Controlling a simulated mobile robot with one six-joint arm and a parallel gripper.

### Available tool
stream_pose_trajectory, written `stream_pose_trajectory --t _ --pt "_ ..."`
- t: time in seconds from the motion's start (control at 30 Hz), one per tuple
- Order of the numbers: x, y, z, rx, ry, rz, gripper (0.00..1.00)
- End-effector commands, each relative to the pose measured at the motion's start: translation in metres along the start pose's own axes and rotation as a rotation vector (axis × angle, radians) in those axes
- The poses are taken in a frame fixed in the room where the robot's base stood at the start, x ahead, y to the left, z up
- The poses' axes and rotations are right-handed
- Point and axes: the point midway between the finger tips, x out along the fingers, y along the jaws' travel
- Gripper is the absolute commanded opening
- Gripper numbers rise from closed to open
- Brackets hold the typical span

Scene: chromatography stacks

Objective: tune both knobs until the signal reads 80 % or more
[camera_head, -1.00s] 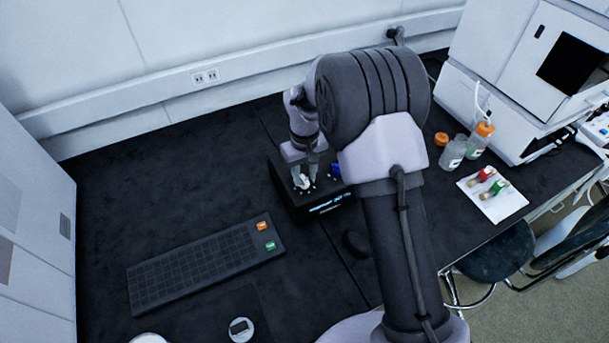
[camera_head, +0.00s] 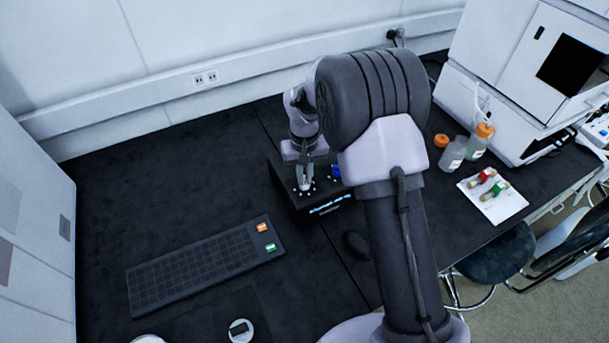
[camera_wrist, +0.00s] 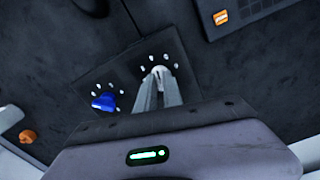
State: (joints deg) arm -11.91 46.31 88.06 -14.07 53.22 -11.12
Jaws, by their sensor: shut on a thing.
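The black tuner box (camera_head: 300,211) stands on the dark bench, with a lit blue bar display (camera_head: 331,205) on its front whose reading is too small to tell. My gripper (camera_head: 305,186) points down over the left part of its top. In the wrist view my gripper (camera_wrist: 159,75) is shut on the white knob (camera_wrist: 160,71), which has white dots around it. The blue knob (camera_wrist: 103,102) sits beside it with its own ring of dots, free of my gripper. The blue knob also shows in the head view (camera_head: 335,172), partly behind my arm.
A black grid rack (camera_head: 200,265) with orange (camera_head: 262,227) and green (camera_head: 270,247) labelled pieces lies front left. Bottles (camera_head: 453,153) and a white sheet (camera_head: 505,205) with red and green items lie right. A dark round object (camera_head: 356,245) lies in front of the box.

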Motion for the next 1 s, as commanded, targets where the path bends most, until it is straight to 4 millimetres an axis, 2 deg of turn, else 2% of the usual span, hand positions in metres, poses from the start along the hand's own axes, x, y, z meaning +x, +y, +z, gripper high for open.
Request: stream_pose_trajectory --t 0.5,1.0 --pt "-0.0003 0.0000 -0.0005 0.397 0.002 0.000 0.00" --pt "-0.0007 0.0000 -0.0005 0.543 0.001 0.000 0.00"
